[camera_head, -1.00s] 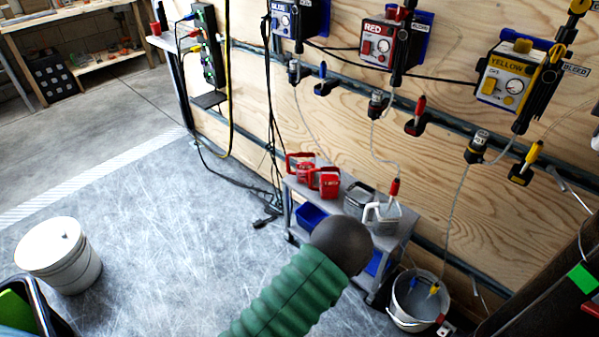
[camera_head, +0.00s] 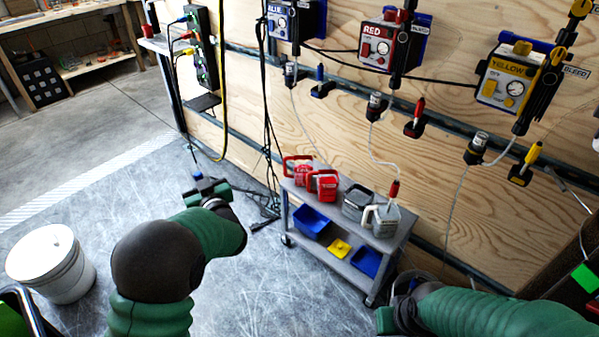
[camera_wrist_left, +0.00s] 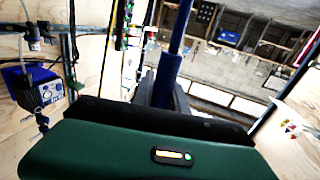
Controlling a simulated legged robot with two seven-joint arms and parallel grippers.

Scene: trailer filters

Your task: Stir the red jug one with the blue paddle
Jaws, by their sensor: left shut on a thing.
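Two red jugs stand side by side on the cart's top, the rear-left red jug (camera_head: 300,170) and the front-right red jug (camera_head: 323,186). I cannot read which is number one. My left gripper (camera_head: 205,190) is raised over the floor to the left of the cart, away from the jugs. In the left wrist view it is shut on the blue paddle (camera_wrist_left: 175,62), whose blue shaft stands up from the jaws. My right gripper (camera_head: 392,312) is low, at the front right of the cart; its jaws are not clear.
The grey cart (camera_head: 340,250) stands against the plywood wall and also holds grey jugs (camera_head: 358,200) and blue bins (camera_head: 311,221). Blue, red and yellow pump boxes hang above. Cables lie left of the cart. A white bucket (camera_head: 50,262) stands on the floor at left.

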